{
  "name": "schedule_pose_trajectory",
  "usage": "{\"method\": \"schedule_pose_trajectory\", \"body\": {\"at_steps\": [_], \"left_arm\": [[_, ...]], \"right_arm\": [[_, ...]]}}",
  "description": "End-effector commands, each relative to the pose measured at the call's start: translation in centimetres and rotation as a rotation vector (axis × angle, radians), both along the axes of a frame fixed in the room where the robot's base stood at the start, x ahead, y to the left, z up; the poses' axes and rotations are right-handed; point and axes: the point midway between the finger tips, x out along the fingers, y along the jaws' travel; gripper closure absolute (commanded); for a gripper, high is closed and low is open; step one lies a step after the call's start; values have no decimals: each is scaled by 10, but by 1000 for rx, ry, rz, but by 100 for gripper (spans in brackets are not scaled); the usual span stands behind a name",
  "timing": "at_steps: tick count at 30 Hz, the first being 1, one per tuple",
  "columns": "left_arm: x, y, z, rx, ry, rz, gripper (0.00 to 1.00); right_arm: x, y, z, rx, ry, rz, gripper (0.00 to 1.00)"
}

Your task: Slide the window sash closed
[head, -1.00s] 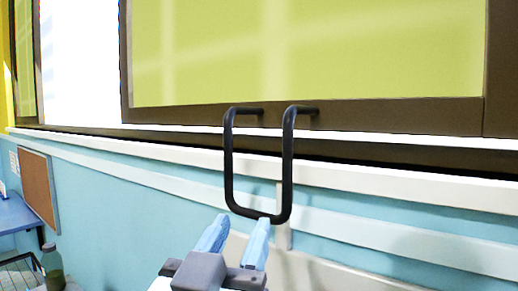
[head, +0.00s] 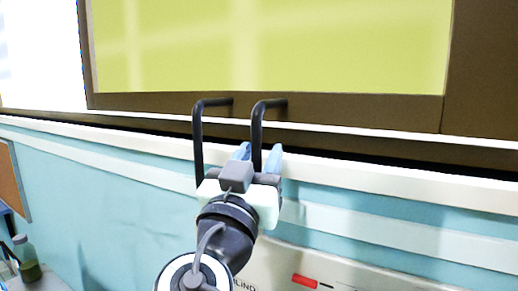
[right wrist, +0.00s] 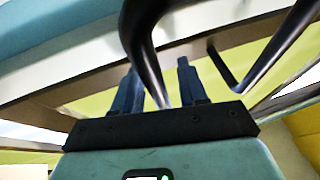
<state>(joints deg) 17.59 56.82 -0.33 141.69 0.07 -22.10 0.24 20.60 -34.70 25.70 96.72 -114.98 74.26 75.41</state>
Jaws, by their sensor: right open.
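The window sash (head: 350,106) has a brown frame around a yellow-green pane and stands to the right of a bright open gap (head: 40,55). A black U-shaped handle (head: 198,140) sticks out from its bottom rail. My right gripper (head: 259,152) is open at the handle's right bar, with one blue finger on each side of that bar in the head view. In the right wrist view the black handle (right wrist: 148,55) passes across the space between the fingers (right wrist: 158,68). Whether they touch it I cannot tell. My forearm and gripper hide the handle's lower part. My left gripper is not in view.
A white sill ledge (head: 400,183) runs below the window over a light blue wall (head: 110,200). A white panel with a red mark (head: 304,281) is at the bottom right. A green bottle (head: 27,260) and part of a corkboard (head: 14,180) are at the left.

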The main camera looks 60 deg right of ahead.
Motion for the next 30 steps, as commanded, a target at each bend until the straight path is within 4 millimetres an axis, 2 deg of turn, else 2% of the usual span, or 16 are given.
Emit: {"method": "schedule_pose_trajectory", "body": {"at_steps": [9,10,13,14,30], "left_arm": [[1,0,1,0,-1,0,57],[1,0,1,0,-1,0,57],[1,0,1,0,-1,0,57],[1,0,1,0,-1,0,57],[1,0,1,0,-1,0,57]], "right_arm": [[1,-3,1,0,1,2,58],[1,-3,1,0,1,2,61],[1,-3,1,0,0,1,94],[1,-3,1,0,0,1,100],[1,-3,1,1,1,1,100]]}}
